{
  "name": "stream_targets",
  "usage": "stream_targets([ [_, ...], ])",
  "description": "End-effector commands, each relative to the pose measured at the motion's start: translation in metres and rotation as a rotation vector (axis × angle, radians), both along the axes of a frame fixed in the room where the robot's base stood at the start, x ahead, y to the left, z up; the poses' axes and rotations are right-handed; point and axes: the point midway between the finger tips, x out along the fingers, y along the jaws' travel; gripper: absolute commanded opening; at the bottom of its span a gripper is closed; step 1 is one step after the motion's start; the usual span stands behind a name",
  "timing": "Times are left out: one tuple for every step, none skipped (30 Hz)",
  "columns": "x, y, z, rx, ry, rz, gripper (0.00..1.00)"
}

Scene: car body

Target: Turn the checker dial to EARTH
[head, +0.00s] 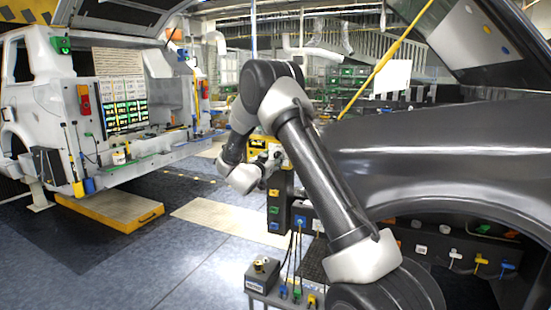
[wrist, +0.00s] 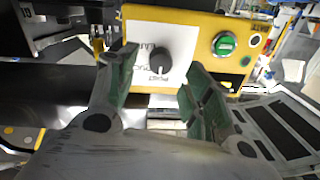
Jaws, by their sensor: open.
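The checker is a yellow box (wrist: 195,22) with a white plate (wrist: 139,37) in the wrist view. A dark round dial (wrist: 160,60) sits on the plate. Lettering around the dial appears upside down and blurred, and I cannot tell which mark it points to. My gripper (wrist: 159,68) is open, with one green-padded finger on each side of the dial in the picture. I see no contact with the dial. In the head view, the yellow box (head: 257,144) shows partly behind my gripper (head: 272,157), and the dial cannot be made out.
A green button (wrist: 224,43) is on the box right of the dial. In the head view, a dark car body (head: 450,150) fills the right side. A white car body (head: 60,80) stands left with a yellow step (head: 110,208).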

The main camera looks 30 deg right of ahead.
Motion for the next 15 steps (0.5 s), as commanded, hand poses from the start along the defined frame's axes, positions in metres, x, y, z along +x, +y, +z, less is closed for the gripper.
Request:
stream_targets([
  [0.005,-0.008,0.000,0.001,-0.001,-0.002,0.50],
  [0.008,-0.011,0.000,0.000,-0.001,-0.001,0.50],
  [0.012,-0.015,0.000,0.000,-0.001,0.000,0.50],
  [0.015,-0.017,0.000,0.001,-0.001,0.000,0.50],
  [0.017,-0.020,0.000,0.001,-0.001,0.000,0.50],
  [0.019,-0.022,0.000,0.001,0.000,0.001,0.50],
  [0.020,-0.024,0.000,0.001,0.001,0.001,0.50],
  [0.021,-0.025,0.000,0.000,0.000,0.001,0.50],
  [0.022,-0.026,0.000,0.000,0.000,0.001,0.50],
  [0.023,-0.026,0.000,0.000,0.000,0.002,0.50],
  [0.023,-0.027,0.001,0.000,0.000,0.002,0.50],
  [0.023,-0.027,0.001,0.000,0.000,0.002,0.50],
  [0.023,-0.027,0.001,0.000,0.000,0.002,0.50],
  [0.023,-0.027,0.001,0.000,0.000,0.002,0.50],
  [0.023,-0.027,0.001,0.000,0.000,0.002,0.50],
])
